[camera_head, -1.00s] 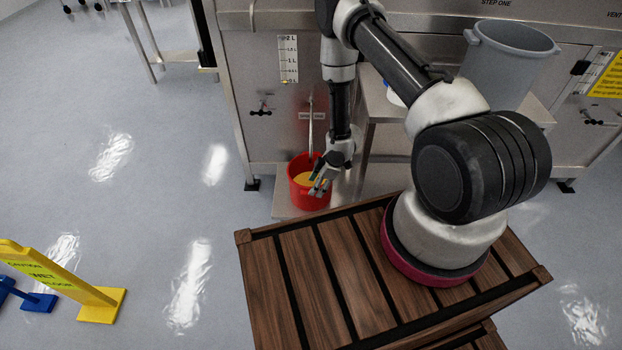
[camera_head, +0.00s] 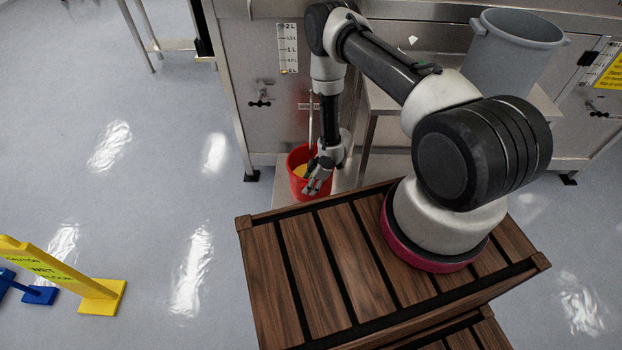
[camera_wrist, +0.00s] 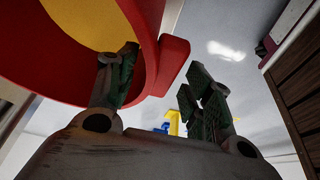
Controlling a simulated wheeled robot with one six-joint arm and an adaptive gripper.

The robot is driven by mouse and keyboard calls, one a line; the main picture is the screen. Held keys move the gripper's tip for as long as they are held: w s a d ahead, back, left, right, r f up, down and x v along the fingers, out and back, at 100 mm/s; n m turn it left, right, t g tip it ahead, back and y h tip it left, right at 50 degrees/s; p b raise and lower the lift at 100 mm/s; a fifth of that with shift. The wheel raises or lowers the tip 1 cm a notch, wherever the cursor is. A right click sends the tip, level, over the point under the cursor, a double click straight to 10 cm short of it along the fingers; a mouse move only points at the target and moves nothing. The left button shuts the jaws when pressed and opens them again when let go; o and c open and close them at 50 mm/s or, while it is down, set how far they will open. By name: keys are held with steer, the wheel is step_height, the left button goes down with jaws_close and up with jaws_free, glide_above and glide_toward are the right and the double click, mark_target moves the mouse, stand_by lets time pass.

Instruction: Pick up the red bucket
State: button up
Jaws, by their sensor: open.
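The red bucket (camera_head: 296,160) stands upright on a low metal shelf under the vessel's panel, with yellow content (camera_head: 300,171) inside. My gripper (camera_head: 317,186) is at the bucket's near right side and covers part of it. In the wrist view the bucket (camera_wrist: 150,45) fills the upper left, with its rim and a protruding red lug close to the fingers. My gripper (camera_wrist: 163,90) is open in that view. Its left finger overlaps the bucket's opening and its right finger is outside, so the rim wall and lug lie between them. I cannot tell whether either finger touches it.
A grey bin (camera_head: 510,55) stands on a metal table at the upper right. A metal pipe (camera_head: 310,120) comes down behind the bucket.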

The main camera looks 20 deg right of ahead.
jaws_close()
steer(key=shift+r, duration=0.2)
stand_by(0.3)
